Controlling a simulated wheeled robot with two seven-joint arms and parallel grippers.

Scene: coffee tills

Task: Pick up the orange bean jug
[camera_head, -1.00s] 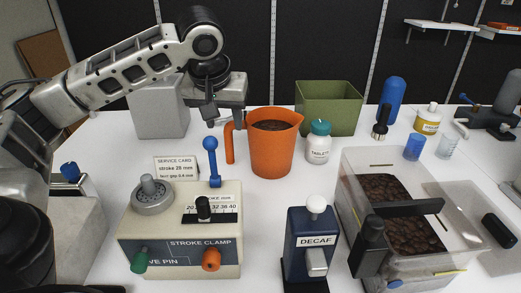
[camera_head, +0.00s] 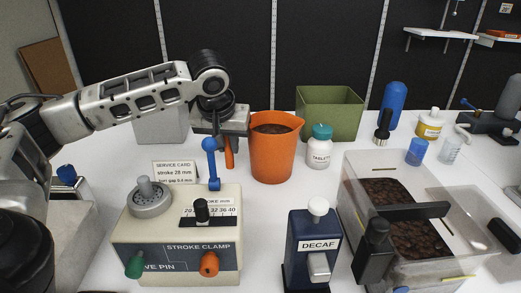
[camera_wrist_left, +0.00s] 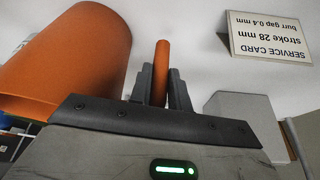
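The orange bean jug (camera_head: 272,158) stands upright on the white table, filled with dark beans. In the left wrist view its body (camera_wrist_left: 65,60) fills the upper left. My left gripper (camera_head: 228,145) is at the jug's handle, on the left side of its body. In the wrist view the handle (camera_wrist_left: 162,62) sits between the two fingers, which lie close against it on both sides. The jug's base appears to rest on the table. My right gripper is not in view.
A stroke clamp box (camera_head: 180,235) with a blue lever (camera_head: 212,165) stands in front of the gripper. A service card (camera_head: 174,172) is left. A tablets jar (camera_head: 319,150) and a green bin (camera_head: 330,115) stand right of the jug. The decaf unit (camera_head: 312,262) is in front.

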